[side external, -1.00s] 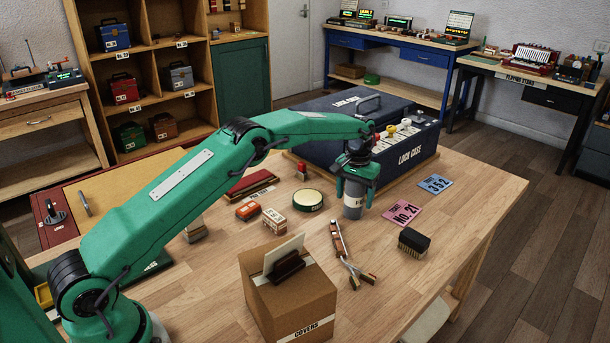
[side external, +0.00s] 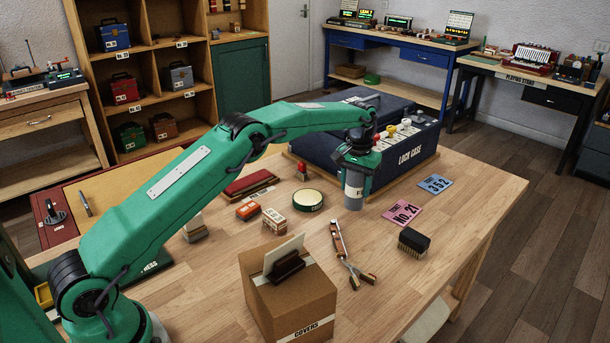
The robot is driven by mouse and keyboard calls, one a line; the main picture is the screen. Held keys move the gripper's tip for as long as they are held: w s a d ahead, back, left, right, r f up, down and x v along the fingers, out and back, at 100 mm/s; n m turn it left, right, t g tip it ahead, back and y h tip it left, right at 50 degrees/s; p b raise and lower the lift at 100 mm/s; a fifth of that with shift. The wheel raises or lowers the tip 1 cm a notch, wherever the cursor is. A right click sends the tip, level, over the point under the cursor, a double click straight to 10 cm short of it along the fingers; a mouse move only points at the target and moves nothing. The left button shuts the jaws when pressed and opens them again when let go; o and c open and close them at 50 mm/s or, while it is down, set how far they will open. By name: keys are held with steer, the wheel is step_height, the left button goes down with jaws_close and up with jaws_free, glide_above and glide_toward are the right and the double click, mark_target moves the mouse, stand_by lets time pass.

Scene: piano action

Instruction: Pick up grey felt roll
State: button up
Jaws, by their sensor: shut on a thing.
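The grey felt roll (side external: 353,192) is an upright grey cylinder with part of a label showing, in the right middle of the side external view. My gripper (side external: 355,172) points down and is shut on the upper part of the roll. The roll's top is hidden by my gripper.
A pink No. 21 card (side external: 403,213) and a blue 352 card (side external: 435,184) lie to the right. The table's right side is clear.

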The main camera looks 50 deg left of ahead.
steer(key=shift+d+r, duration=0.1)
steer(key=shift+r, duration=0.45)
steer(key=s+d+r, duration=0.5)
steer(key=d+r, duration=0.1)
steer(key=d, duration=0.4)
steer(key=shift+s+r, duration=0.35)
steer(key=shift+s, duration=0.05)
steer(key=shift+a, duration=0.1)
